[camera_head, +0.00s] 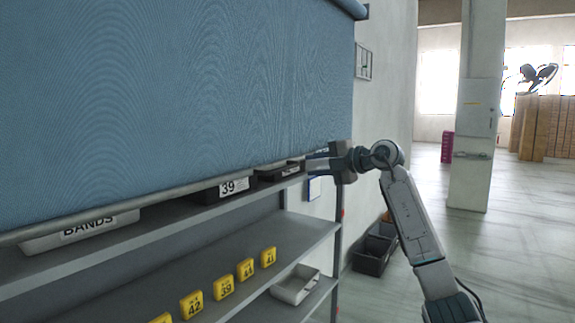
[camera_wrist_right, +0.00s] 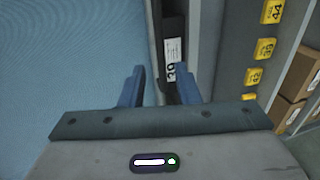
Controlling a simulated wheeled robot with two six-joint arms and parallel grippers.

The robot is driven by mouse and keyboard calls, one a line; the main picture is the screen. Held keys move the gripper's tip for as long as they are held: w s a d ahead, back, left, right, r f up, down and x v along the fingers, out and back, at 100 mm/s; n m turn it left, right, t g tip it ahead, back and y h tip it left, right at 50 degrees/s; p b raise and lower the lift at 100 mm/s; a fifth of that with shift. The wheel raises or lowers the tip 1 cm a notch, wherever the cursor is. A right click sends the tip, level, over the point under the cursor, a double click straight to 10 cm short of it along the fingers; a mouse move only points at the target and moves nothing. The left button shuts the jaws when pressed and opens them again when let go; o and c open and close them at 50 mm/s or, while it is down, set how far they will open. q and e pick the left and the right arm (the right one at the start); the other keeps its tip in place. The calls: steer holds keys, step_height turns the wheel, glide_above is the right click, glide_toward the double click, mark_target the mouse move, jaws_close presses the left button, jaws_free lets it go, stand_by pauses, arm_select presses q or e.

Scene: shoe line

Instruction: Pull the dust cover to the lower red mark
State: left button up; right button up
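The blue dust cover (camera_head: 180,95) hangs down over the front of a grey shelf rack. A pale bar (camera_head: 150,195) runs along its lower edge, just above a shelf with bins. My right gripper (camera_head: 318,160) is at the right end of this bar, fingers pointing left. In the right wrist view its two blue fingers (camera_wrist_right: 160,87) stand apart, with the cover (camera_wrist_right: 65,70) on the left and the bar's edge in line with the gap. I cannot tell whether they touch it. A small red mark (camera_head: 339,215) shows on the rack's right post. My left gripper is out of view.
Below the cover are a BANDS bin (camera_head: 80,232), a dark bin labelled 39 (camera_head: 222,190) and several yellow number blocks (camera_head: 223,287). A pale tray (camera_head: 295,285) sits lower. Open floor lies right.

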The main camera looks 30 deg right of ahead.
mark_target(287, 168)
steer(key=p+x, duration=0.4)
steer(key=x, duration=0.5)
steer(key=shift+a+r, duration=0.1)
steer(key=shift+r, duration=0.05)
steer(key=shift+w+a+f+p, duration=0.25)
steer(key=shift+w+a+p, duration=0.05)
steer(key=shift+w, duration=0.15)
jaws_close()
